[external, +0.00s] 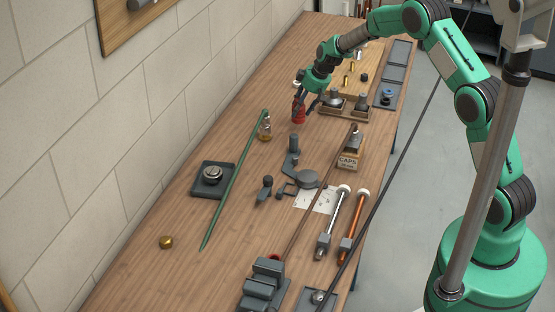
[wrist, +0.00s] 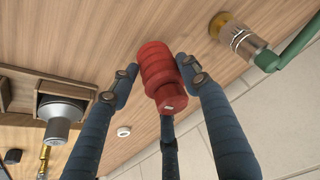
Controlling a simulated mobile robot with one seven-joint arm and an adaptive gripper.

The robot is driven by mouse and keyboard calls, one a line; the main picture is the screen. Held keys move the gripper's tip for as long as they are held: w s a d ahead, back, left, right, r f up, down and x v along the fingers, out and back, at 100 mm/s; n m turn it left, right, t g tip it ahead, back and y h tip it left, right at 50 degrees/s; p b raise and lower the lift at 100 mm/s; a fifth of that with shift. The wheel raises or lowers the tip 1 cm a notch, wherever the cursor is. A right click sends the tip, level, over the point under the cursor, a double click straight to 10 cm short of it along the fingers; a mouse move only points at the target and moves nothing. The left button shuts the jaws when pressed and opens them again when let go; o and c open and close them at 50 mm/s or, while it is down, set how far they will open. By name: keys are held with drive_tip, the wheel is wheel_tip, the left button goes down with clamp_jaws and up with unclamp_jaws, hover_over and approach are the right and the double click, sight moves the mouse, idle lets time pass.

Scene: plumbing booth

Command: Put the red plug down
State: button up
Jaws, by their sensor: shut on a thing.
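The red plug (external: 298,113) is a ribbed red cylinder at the far part of the wooden bench, under my gripper (external: 304,96). In the wrist view the plug (wrist: 158,72) sits between the fingertips of my gripper (wrist: 157,72), which is shut on it. It looks close to upright in the external view. I cannot tell whether its lower end touches the bench.
A wooden rack (external: 344,113) with grey parts stands close on the right. Bare bench (external: 240,112) lies toward the wall.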

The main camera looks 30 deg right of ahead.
sight(301, 115)
drive_tip(key=shift+f+b, duration=0.35)
drive_tip(key=shift+f, duration=1.35)
drive_tip(key=shift+f, duration=0.15)
drive_tip(key=o, duration=1.6)
drive_tip(key=shift+s+d+r, duration=0.1)
drive_tip(key=shift+s+r, duration=0.05)
drive_tip(key=shift+r, duration=0.4)
drive_tip(key=p+v, duration=0.1)
drive_tip(key=v, duration=1)
